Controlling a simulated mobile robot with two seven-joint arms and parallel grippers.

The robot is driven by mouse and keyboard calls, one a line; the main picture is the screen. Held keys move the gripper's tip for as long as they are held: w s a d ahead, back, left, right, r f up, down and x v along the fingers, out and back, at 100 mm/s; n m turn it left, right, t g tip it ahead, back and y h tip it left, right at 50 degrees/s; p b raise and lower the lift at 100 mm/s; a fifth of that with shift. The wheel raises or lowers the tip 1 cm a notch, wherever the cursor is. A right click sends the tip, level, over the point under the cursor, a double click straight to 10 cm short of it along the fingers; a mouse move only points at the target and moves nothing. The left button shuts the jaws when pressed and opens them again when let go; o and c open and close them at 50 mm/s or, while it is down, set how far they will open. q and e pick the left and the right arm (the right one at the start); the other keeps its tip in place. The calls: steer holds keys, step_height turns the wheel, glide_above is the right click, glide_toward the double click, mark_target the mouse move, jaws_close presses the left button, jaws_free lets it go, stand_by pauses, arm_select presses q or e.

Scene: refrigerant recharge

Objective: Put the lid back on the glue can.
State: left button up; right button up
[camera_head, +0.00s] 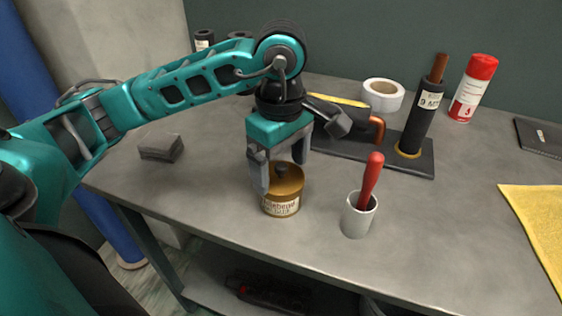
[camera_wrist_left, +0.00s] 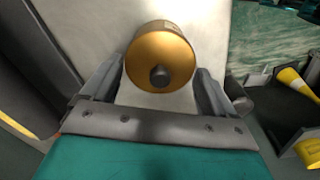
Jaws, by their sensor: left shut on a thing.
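The glue can (camera_head: 282,207) is a small gold-brown can with a pale printed label, upright near the front of the bench. The lid (camera_head: 288,181) is a gold-brown disc with a dark knob and lies over the can's mouth; I cannot tell whether it is fully seated. My left gripper (camera_head: 281,175) points down from above, its two grey fingers on either side of the lid, shut on it. In the left wrist view the round lid (camera_wrist_left: 160,52) sits between the fingertips and hides most of the can. My right gripper is not in view.
A grey cup (camera_head: 357,217) holding a red-handled tool stands close right of the can. Behind are a dark tray (camera_head: 420,162) with a black cylinder, a white tape roll (camera_head: 383,95) and a red-capped spray can (camera_head: 472,90). A grey block (camera_head: 160,147) lies left; a yellow cloth lies right.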

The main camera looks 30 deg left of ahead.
arm_select(q)
steer(key=shift+f+b, duration=0.2)
steer(key=shift+b, duration=0.4)
stand_by(0.8)
stand_by(0.3)
steer(key=o, duration=0.8)
steer(key=shift+r, duration=0.1)
steer(key=shift+r+p, duration=2.2)
steer(key=shift+r, duration=1.25)
jaws_close()
